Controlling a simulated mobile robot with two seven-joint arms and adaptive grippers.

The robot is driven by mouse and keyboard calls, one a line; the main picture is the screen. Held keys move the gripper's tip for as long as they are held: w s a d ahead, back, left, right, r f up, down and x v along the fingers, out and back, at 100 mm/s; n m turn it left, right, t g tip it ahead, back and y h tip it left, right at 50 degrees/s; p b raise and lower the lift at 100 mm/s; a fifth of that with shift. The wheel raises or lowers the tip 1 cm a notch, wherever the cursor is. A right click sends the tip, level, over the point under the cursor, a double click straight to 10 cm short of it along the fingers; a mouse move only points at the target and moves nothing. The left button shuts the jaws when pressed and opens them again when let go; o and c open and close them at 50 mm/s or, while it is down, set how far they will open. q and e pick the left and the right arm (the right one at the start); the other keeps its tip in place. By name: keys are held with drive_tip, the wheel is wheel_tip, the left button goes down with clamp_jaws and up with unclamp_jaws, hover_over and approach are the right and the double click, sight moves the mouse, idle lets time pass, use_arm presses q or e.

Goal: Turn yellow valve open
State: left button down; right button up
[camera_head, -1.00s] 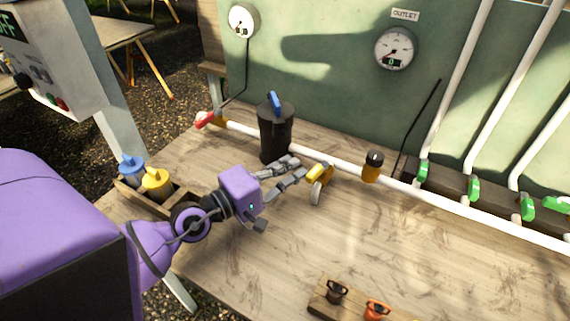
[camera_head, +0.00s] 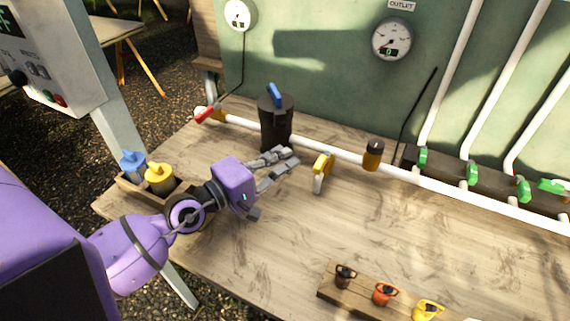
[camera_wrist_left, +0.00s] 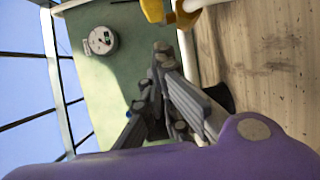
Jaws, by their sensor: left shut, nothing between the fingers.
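The yellow valve (camera_head: 323,165) sits on the white pipe near the middle of the bench, with a pale part hanging below its yellow top. My left gripper (camera_head: 292,157) is just left of the valve, with a small gap between fingertips and valve. Its fingers are shut and empty. In the left wrist view the gripper (camera_wrist_left: 160,52) points up the picture, and the yellow valve (camera_wrist_left: 155,9) is cut by the top edge, just beyond the fingertips. My right gripper is not in view.
A black cylinder with a blue handle (camera_head: 276,125) stands close behind my left gripper. A red-handled valve (camera_head: 205,114) is at the pipe's left end. A black-and-yellow fitting (camera_head: 373,155) is right of the yellow valve.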

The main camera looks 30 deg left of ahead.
use_arm(q)
drive_tip(key=v, duration=0.2)
drive_tip(key=b+v, duration=0.1)
drive_tip(key=shift+s+a+f, duration=0.25)
drive_tip(key=shift+a+f, duration=0.05)
drive_tip(key=shift+f, duration=0.05)
drive_tip(key=b+v, duration=0.1)
drive_tip(key=v, duration=0.1)
drive_tip(key=d+b+v, duration=0.1)
drive_tip(key=b+v, duration=0.1)
drive_tip(key=v, duration=0.1)
drive_tip(key=shift+s+r, duration=0.1)
drive_tip(key=shift+s, duration=0.15)
drive_tip(key=shift+s+a+r+b, duration=0.1)
drive_tip(key=shift+s+r+b, duration=0.2)
drive_tip(key=shift+s, duration=0.25)
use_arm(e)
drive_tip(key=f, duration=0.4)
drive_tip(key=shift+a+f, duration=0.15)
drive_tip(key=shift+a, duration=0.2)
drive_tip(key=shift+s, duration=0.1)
